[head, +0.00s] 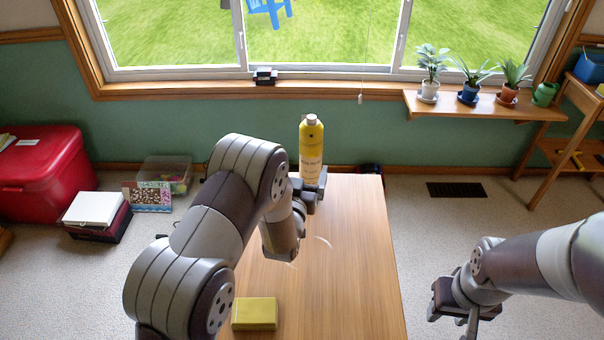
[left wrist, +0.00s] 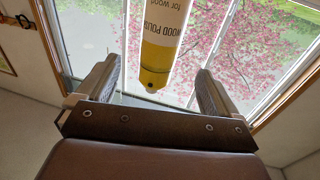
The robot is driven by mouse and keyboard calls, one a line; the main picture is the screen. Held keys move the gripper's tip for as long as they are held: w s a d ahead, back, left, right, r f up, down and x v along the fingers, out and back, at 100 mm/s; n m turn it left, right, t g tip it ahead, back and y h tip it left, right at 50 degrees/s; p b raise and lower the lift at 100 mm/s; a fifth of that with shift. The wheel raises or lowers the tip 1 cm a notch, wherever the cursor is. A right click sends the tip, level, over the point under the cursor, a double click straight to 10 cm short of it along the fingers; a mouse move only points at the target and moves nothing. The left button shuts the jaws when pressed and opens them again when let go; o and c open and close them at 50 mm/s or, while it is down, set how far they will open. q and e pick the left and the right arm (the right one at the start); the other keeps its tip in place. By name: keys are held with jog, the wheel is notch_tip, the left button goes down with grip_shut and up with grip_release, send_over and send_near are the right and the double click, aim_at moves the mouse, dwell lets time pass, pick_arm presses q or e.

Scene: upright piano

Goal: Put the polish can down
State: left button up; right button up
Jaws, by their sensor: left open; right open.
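The polish can (head: 311,150) is yellow with a pale label band and a grey cap. It stands upright at the far end of the wooden top (head: 350,230) in the head view; its base is partly hidden by my left gripper (head: 312,190). In the left wrist view the can (left wrist: 163,40) shows between the two open fingers of the left gripper (left wrist: 157,68), with a visible gap on each side. My right gripper (head: 452,316) is open and empty, off to the right of the wooden top, over the carpet.
A yellow block (head: 255,313) lies at the near left of the wooden top. The top's right side is clear. Potted plants (head: 468,92) stand on a shelf at the window. A red chest (head: 40,170) and boxes (head: 97,208) are on the floor at left.

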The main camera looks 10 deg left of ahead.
pick_arm(q)
jog(key=s+a+g, duration=0.2)
jog(key=s+g, duration=0.6)
jog(key=s, duration=0.6)
jog(key=s+a+g, duration=0.2)
jog(key=s+g, duration=0.6)
jog(key=s, duration=0.6)
jog(key=shift+s+a+g, duration=0.15)
jog(key=shift+s+g, duration=0.15)
jog(key=shift+s, duration=0.05)
